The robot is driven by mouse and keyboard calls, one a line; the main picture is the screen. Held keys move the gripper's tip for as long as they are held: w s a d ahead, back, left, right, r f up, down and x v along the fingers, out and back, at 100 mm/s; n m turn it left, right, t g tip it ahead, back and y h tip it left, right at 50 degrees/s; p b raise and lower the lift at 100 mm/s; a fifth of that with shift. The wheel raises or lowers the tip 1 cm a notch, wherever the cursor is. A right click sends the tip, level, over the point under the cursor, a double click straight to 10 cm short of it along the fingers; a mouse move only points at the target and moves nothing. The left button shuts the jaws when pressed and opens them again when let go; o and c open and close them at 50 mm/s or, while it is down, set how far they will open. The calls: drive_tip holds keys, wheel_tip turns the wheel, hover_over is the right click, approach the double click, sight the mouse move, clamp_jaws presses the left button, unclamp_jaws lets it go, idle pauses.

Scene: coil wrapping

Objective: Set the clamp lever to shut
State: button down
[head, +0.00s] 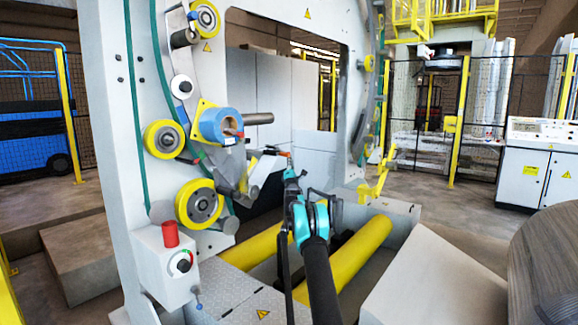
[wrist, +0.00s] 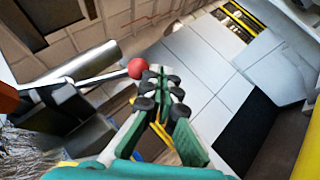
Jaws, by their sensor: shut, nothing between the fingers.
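The clamp lever (wrist: 100,80) is a grey rod with a red ball knob (wrist: 137,68) at its end, in the wrist view. It sticks out from a dark clamp block (wrist: 65,108) on the left. In the head view the lever (head: 272,149) is small beside the wrapping head, close to my gripper. My gripper (head: 289,166) is in front of the machine in the head view. In the wrist view my gripper (wrist: 167,80) has its dark-padded fingers together and empty, with the tips just right of the red knob. I cannot tell whether they touch it.
A blue-cored roll (head: 215,126) and yellow rollers (head: 199,204) sit on the grey ring frame left of my arm. Yellow support rollers (head: 350,260) lie below. A grey block (head: 435,285) and a large coil (head: 548,265) stand at the right.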

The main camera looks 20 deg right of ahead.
drive_tip(key=shift+w+d+r, duration=0.3)
drive_tip(key=shift+d+r, duration=0.05)
drive_tip(key=shift+r, duration=0.35)
drive_tip(key=shift+w+d+r, duration=0.25)
drive_tip(key=shift+d+r, duration=0.1)
drive_tip(key=shift+r, duration=0.35)
drive_tip(key=s+d+f, duration=0.4)
drive_tip(key=d+f, duration=0.1)
drive_tip(key=f, duration=0.3)
drive_tip(key=s+a+f+m+g+y, duration=0.15)
drive_tip(key=s+a+m+g, duration=0.35)
drive_tip(key=s+a, duration=0.5)
drive_tip(key=s+a+f+m+g+y, duration=0.15)
drive_tip(key=s+a+m+g, duration=0.45)
drive_tip(key=s, duration=0.7)
drive_tip(key=s+a+f+m+g, duration=0.3)
drive_tip(key=s+f, duration=0.4)
drive_tip(key=s, duration=1.1)
drive_tip(key=s+a+f+m+g+y, duration=0.1)
drive_tip(key=s+a+f, duration=0.4)
drive_tip(key=s, duration=1.3)
drive_tip(key=s+a+f+m+g+y, duration=0.1)
drive_tip(key=s+a+f+m+g, duration=0.3)
drive_tip(key=s+f, duration=0.5)
drive_tip(key=s+m, duration=0.1)
drive_tip(key=s, duration=0.9)
drive_tip(key=shift+a+m+g, duration=0.25)
drive_tip(key=shift+m+g, duration=0.05)
